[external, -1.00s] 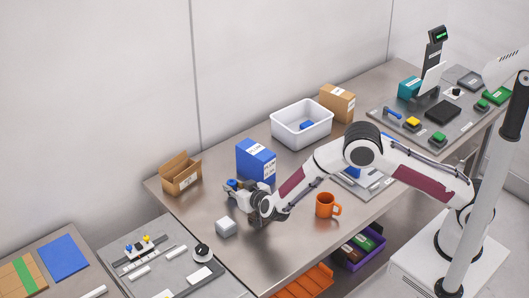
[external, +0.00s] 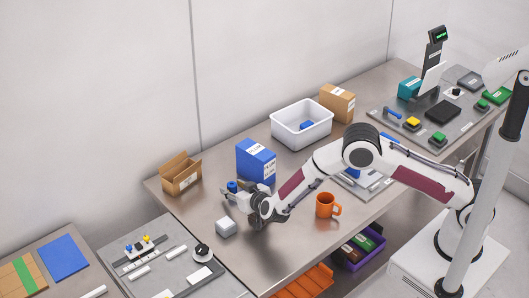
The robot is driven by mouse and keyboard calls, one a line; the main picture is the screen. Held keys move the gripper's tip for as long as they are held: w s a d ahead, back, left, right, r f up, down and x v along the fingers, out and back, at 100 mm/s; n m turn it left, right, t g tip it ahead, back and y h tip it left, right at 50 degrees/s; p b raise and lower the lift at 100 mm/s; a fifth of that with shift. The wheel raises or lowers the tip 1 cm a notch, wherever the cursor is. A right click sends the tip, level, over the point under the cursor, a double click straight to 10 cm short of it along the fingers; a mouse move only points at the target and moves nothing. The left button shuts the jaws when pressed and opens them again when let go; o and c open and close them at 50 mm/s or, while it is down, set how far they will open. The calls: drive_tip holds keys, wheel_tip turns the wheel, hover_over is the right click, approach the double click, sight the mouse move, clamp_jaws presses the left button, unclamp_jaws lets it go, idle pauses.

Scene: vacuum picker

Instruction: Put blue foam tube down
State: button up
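My gripper (external: 238,202) is low over the left part of the steel table, pointing left. A small blue piece (external: 232,186), which looks like the blue foam tube, shows at the gripper's far side near the fingertips. At this size I cannot tell whether the fingers touch it or stand apart from it, or whether it rests on the table. Part of it is hidden by the gripper.
A grey cube (external: 226,228) is just in front of my gripper. A blue box (external: 256,162) stands behind it, and an open cardboard box (external: 181,174) is at the back left. An orange mug (external: 325,205) stands right. A white bin (external: 301,125) is farther back.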

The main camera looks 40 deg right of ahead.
drive_tip(key=shift+r, duration=0.7)
drive_tip(key=v, duration=1.2)
drive_tip(key=shift+f, duration=0.2)
drive_tip(key=shift+w+d+r, duration=0.1)
drive_tip(key=shift+w+r, duration=0.1)
drive_tip(key=shift+r, duration=0.3)
drive_tip(key=w+d+r+g+y, duration=0.1)
drive_tip(key=d+r+y, duration=0.3)
drive_tip(key=r, duration=0.8)
drive_tip(key=s+d+r+n+g+y, duration=0.2)
drive_tip(key=s+d+r, duration=0.5)
drive_tip(key=d+r, duration=0.15)
drive_tip(key=s+d+f+g+h, duration=0.1)
drive_tip(key=s+d+g+h, duration=0.1)
drive_tip(key=s+d, duration=0.9)
drive_tip(key=s+d+f+g+h, duration=0.1)
drive_tip(key=s+d+g+h, duration=0.1)
drive_tip(key=s+d, duration=1)
drive_tip(key=s, duration=0.6)
drive_tip(key=shift+s+g, duration=0.2)
drive_tip(key=shift+g, duration=0.1)
